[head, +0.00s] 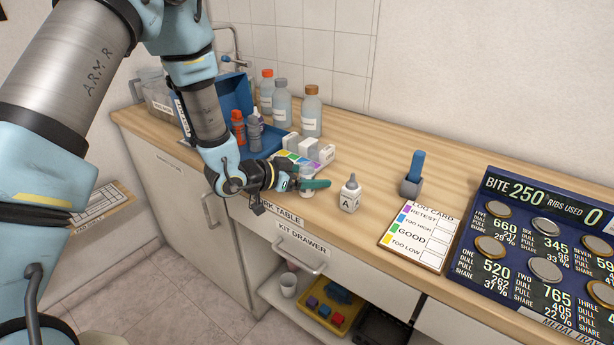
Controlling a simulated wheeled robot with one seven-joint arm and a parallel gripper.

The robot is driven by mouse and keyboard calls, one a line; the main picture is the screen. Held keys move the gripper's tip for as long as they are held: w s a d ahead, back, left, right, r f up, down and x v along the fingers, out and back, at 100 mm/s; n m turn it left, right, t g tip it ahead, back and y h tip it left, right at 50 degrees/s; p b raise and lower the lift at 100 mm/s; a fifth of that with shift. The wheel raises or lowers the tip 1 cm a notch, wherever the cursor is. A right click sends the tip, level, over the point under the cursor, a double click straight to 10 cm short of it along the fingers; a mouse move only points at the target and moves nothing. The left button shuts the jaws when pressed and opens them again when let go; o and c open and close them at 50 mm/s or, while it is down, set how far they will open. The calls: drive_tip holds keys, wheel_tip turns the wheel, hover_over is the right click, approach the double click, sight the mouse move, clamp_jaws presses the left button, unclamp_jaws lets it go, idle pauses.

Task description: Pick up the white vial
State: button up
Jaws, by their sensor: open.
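My gripper (304,183) is at the front edge of the wooden counter, its green fingers open and pointing right. A small whitish vial (307,192) stands on the counter at the fingers, which cross in front of its middle. Its pale top shows above them and its lower part below; I cannot tell whether they touch it. A white dropper bottle marked A (349,196) with a grey tip stands just right of the fingertips.
A colour chart with white blocks (298,147) lies just behind my gripper. Grey bottles (311,116) and a blue tray (262,142) stand farther back. A blue-handled block (412,178) and a log card (419,234) are to the right. Counter between bottle A and the block is clear.

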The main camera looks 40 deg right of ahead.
drive_tip(key=shift+d+f, duration=0.25)
drive_tip(key=shift+d, duration=0.25)
clamp_jaws()
idle(0.3)
